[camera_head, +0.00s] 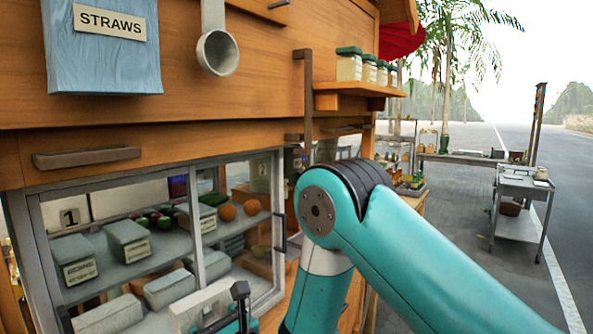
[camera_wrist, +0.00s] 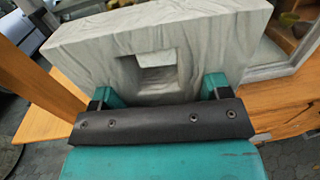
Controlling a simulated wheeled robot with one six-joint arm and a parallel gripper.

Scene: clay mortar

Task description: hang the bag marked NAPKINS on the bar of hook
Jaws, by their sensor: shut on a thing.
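In the wrist view my gripper (camera_wrist: 160,92) is shut on a pale grey, creased, block-like bag (camera_wrist: 205,45) with a square hole through it. No label shows on the side I see, so I cannot read whether it says NAPKINS. In the head view my gripper (camera_head: 232,314) is low, in front of the glass case, partly cut off by the frame edge; a pale piece of the bag (camera_head: 200,303) shows beside it. A dark upright bar (camera_head: 306,85) with a bent top is on the wooden wall; I cannot tell if it is the hook.
A blue bag marked STRAWS (camera_head: 105,60) and a ladle (camera_head: 216,52) hang on the wall. A wooden bar (camera_head: 87,157) sits below them. A shelf (camera_head: 360,90) with jars juts out at right. The glass case (camera_head: 150,240) holds several grey boxes and fruit.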

